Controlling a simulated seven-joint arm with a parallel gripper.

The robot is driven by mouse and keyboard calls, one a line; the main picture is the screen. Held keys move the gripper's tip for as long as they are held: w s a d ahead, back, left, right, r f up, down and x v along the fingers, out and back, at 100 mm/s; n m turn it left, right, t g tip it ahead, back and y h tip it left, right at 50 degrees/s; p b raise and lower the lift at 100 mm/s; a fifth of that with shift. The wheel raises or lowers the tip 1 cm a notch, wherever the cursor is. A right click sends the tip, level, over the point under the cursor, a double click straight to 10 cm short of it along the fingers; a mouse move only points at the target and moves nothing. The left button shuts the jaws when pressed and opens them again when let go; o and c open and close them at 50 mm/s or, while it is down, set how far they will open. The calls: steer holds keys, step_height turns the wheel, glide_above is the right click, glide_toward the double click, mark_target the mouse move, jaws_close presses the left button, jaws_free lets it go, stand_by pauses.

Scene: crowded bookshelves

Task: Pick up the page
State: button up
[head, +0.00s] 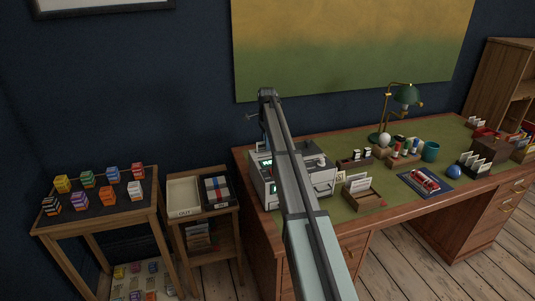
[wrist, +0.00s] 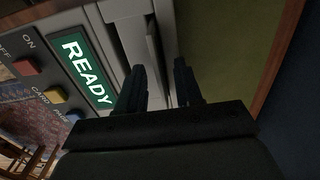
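The grey machine (head: 317,172) stands on the left end of the desk, partly hidden behind my arm. In the wrist view the machine (wrist: 105,30) fills the left side, with a green READY display (wrist: 86,72) and coloured buttons labelled ON and CARD. My gripper (wrist: 160,72) is open, its two dark fingers apart beside the machine's edge. A pale upright strip shows between the fingers; I cannot tell whether it is a page or part of the machine. No page can be made out for certain in either view.
A green-topped desk (head: 342,215) holds card boxes (head: 363,197), a lamp (head: 407,95) and a blue tray (head: 425,182). Left of it stand a low stand with a tray marked OUT (head: 184,196) and a table of coloured blocks (head: 110,207). A dark wall is close behind.

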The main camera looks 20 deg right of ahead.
steer(key=shift+c, duration=0.4)
jaws_close()
steer(key=shift+r, duration=0.1)
step_height(320, 180, up, 10)
steer(key=shift+f, duration=0.1)
stand_by(0.5)
steer(key=shift+r, duration=0.2)
step_height(320, 180, up, 5)
stand_by(1.1)
